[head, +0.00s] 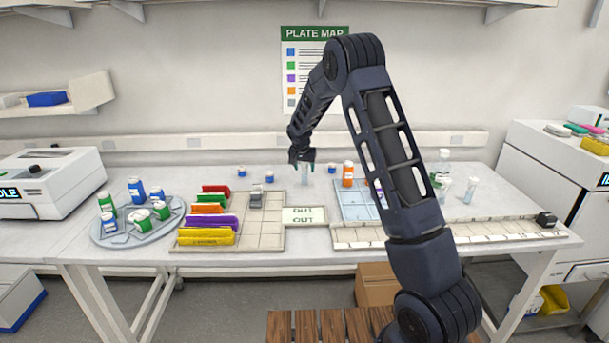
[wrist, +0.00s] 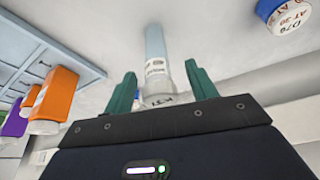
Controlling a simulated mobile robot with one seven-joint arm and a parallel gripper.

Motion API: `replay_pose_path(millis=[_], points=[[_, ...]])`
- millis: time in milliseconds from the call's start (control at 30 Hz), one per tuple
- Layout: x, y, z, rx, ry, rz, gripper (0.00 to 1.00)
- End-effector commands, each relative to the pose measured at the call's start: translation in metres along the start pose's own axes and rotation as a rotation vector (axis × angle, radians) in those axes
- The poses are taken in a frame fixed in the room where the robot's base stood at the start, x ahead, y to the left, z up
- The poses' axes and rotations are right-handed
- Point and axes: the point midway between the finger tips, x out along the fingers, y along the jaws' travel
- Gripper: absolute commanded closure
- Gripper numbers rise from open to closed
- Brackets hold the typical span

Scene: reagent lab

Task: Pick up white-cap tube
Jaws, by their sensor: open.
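A pale tube (head: 305,176) with a whitish cap stands on the bench top near the back middle, just under my gripper (head: 303,157). In the wrist view the tube (wrist: 155,48) has a clear bluish body, a small label and a whitish cap end with dark print. My gripper (wrist: 160,88) is open there, with one green finger on each side of the cap end. I see gaps between the fingers and the tube. Two other pale tubes, one at the right (head: 472,188) and one beside it (head: 443,190), stand apart; their caps are too small to tell.
Blue-capped vials (head: 269,177) stand left of the gripper. A round tray (head: 103,236) of bottles and a rack (head: 262,239) with coloured folders are at the left. A long strip (head: 480,234) lines the right front.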

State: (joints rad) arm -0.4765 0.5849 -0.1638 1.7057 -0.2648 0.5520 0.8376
Motion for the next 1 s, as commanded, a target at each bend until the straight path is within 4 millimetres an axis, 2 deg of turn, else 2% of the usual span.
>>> replay_pose_path(millis=[133, 400, 467, 600, 667, 1000], points=[[0.02, 0.001, -0.001, 0.001, -0.001, 0.001, 0.43], [0.024, 0.001, -0.001, 0.0, 0.0, 0.001, 0.43], [0.024, 0.001, -0.001, 0.0, 0.0, 0.001, 0.53], [0.024, 0.001, 0.0, 0.0, 0.0, 0.001, 0.8], [0.024, 0.001, 0.0, 0.0, 0.0, 0.001, 0.9], [0.023, 0.001, -0.001, 0.0, 0.0, 0.001, 0.91]])
